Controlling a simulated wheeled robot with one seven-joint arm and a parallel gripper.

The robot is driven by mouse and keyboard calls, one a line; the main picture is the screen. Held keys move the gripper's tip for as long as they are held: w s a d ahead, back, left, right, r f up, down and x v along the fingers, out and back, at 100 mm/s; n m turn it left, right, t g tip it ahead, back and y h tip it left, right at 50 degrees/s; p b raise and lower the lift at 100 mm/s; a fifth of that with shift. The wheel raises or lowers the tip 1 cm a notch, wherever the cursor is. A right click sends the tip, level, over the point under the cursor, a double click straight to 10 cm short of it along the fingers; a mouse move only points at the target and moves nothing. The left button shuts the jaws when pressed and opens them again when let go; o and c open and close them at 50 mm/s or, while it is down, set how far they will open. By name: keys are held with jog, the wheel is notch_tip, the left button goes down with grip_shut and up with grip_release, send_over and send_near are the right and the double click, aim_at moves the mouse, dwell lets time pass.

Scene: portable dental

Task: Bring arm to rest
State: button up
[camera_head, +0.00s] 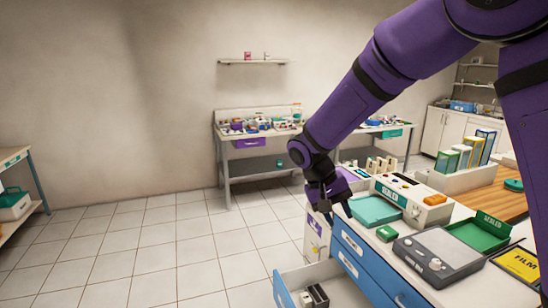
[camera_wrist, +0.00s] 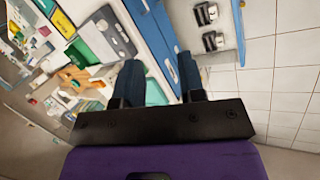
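My purple arm reaches down from the upper right in the head view. My gripper (camera_head: 337,212) hangs beside the near-left edge of the counter, close to the teal tray (camera_head: 374,211). In the wrist view my gripper (camera_wrist: 160,78) shows two dark fingers spread apart, with nothing between them. The blue drawer fronts (camera_wrist: 158,35) lie beyond the gap. I cannot tell how far the fingertips are from the cabinet.
An open drawer (camera_head: 283,291) juts out below, holding dark-and-white items (camera_head: 315,296). The counter carries a grey device (camera_head: 438,252), a green box (camera_head: 480,230) and a yellow film box (camera_head: 522,262). A workbench (camera_head: 226,135) stands at the wall. The tiled floor (camera_head: 150,245) at left is clear.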

jog(key=s+d+r+t+y, duration=0.2)
jog(key=s+d+r, duration=0.5)
jog(key=s+r, duration=0.15)
jog(key=s+d+r+t+y, duration=0.2)
jog(key=s+d+r, duration=0.45)
jog(key=s, duration=0.35)
jog(key=s+d+r+t+y, duration=0.1)
jog(key=s+t, duration=0.1)
jog(key=s, duration=0.6)
jog(key=shift+s+d, duration=0.25)
jog(key=shift+d, duration=0.15)
